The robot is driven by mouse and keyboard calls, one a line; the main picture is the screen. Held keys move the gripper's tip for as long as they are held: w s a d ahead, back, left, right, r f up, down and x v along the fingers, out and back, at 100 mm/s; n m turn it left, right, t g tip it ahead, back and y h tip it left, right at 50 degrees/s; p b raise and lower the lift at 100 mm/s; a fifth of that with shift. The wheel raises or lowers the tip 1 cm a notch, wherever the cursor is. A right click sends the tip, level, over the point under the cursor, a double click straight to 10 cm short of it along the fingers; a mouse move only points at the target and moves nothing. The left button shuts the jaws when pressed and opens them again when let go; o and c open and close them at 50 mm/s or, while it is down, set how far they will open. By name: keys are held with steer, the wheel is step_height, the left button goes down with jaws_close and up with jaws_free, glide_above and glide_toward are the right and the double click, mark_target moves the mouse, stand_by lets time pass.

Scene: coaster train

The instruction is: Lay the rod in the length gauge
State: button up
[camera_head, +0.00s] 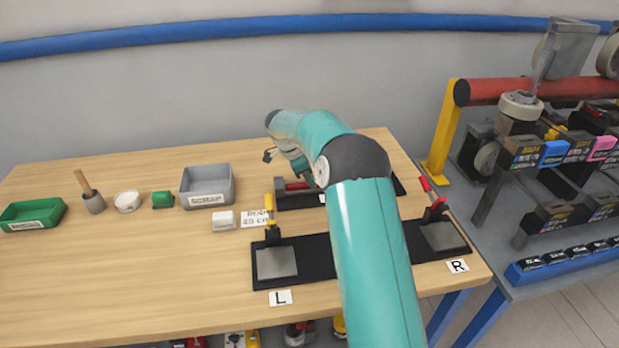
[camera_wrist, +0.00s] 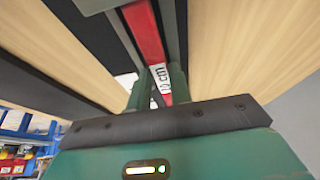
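A red rod-like bar (camera_wrist: 143,25) with a white "cm" label (camera_wrist: 160,76) runs between grey side walls in the wrist view. In the head view a short red stretch (camera_head: 297,186) shows over the rear black plate (camera_head: 290,203), below my gripper (camera_head: 299,168). My gripper's two fingers (camera_wrist: 160,88) lie on either side of the bar in the wrist view. Whether they press on it cannot be told. My arm hides much of the rear plate. The front black fixture has grey pads at L (camera_head: 277,262) and R (camera_head: 443,236).
A white block (camera_head: 223,220), a "20 cm" card (camera_head: 255,218), a grey bin (camera_head: 207,185), a green block (camera_head: 162,200), a white bowl (camera_head: 127,201), a mallet (camera_head: 92,200) and a green tray (camera_head: 33,213) stand left. The table's front left is clear. A rack (camera_head: 540,150) stands right.

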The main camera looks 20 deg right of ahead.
steer(key=shift+o, duration=0.2)
steer(key=shift+s, duration=0.1)
steer(key=v, duration=1.2)
steer(key=s+a+r+n+t, duration=0.1)
steer(key=s+a+r+n, duration=0.25)
steer(key=s+r, duration=0.4)
steer(key=s+a+r+n+t+y, duration=0.2)
steer(key=s+r+n, duration=0.4)
steer(key=s, duration=0.5)
steer(key=s+a+f+n+t+y, duration=0.1)
steer(key=s+f+n, duration=0.1)
steer(key=s, duration=0.5)
steer(key=s+a+f+n+t, duration=0.1)
steer(key=s+f+n, duration=0.2)
steer(key=s+n, duration=0.2)
steer(key=s+a+f+n+t+y, duration=0.1)
steer(key=s+f+n, duration=0.1)
steer(key=s, duration=0.8)
steer(key=shift+a+f+n+y, duration=0.15)
steer(key=shift+a+n+y, duration=0.2)
steer(key=shift+n, duration=0.5)
